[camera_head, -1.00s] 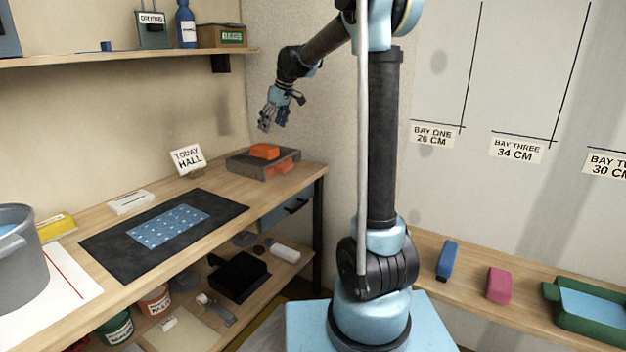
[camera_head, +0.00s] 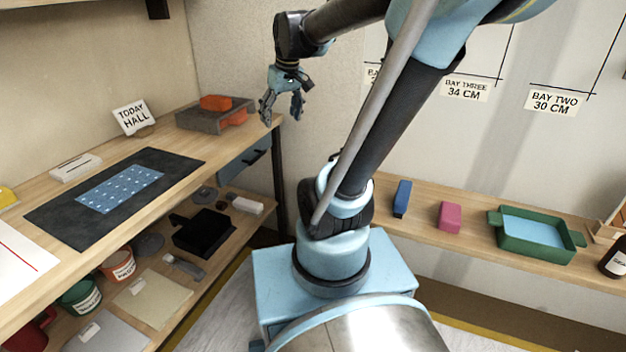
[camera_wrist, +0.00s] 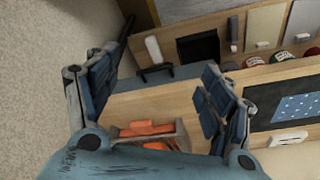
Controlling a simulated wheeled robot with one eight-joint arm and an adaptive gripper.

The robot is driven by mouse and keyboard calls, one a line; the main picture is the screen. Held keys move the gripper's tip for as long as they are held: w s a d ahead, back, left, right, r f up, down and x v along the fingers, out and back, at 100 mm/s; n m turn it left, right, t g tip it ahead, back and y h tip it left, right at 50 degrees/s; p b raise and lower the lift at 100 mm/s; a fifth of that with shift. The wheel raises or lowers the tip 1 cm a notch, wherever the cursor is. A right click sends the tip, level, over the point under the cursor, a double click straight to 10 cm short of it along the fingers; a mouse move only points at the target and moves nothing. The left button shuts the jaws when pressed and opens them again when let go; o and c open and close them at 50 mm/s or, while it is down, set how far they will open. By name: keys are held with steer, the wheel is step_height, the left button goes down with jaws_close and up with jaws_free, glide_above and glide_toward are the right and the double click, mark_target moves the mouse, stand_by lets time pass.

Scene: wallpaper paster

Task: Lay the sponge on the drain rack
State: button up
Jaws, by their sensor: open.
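My gripper (camera_head: 282,108) is open and empty, pointing down to the right of the grey tray-like holder (camera_head: 187,122) at the far end of the bench. In the wrist view the jaws (camera_wrist: 158,88) are spread over the bench end. One orange block (camera_head: 215,102) rests on top of the holder; another orange piece (camera_head: 234,117) shows lower at its front. Both also show in the wrist view, as one piece (camera_wrist: 150,127) and a second (camera_wrist: 157,146). I cannot tell for sure which piece is the sponge or whether the holder is the drain rack.
A TODAY HALL card (camera_head: 134,117) stands left of the holder. A dark mat (camera_head: 60,205) with a blue patterned sheet (camera_head: 120,188) lies on the bench. The right shelf holds a blue block (camera_head: 402,198), a pink block (camera_head: 449,216) and a green tray (camera_head: 505,239).

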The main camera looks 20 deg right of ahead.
steer(key=s+d+f+m, duration=0.2)
steer(key=s+d+f, duration=0.1)
steer(key=s+f, duration=0.3)
steer(key=s+d+f+m+h, duration=0.1)
steer(key=s+d+f+m, duration=0.1)
steer(key=s+f, duration=0.5)
steer(key=s, duration=0.3)
steer(key=shift+s+d+f, duration=0.25)
steer(key=shift+d, duration=0.15)
steer(key=shift+w+f, duration=0.2)
steer(key=shift+w, duration=0.3)
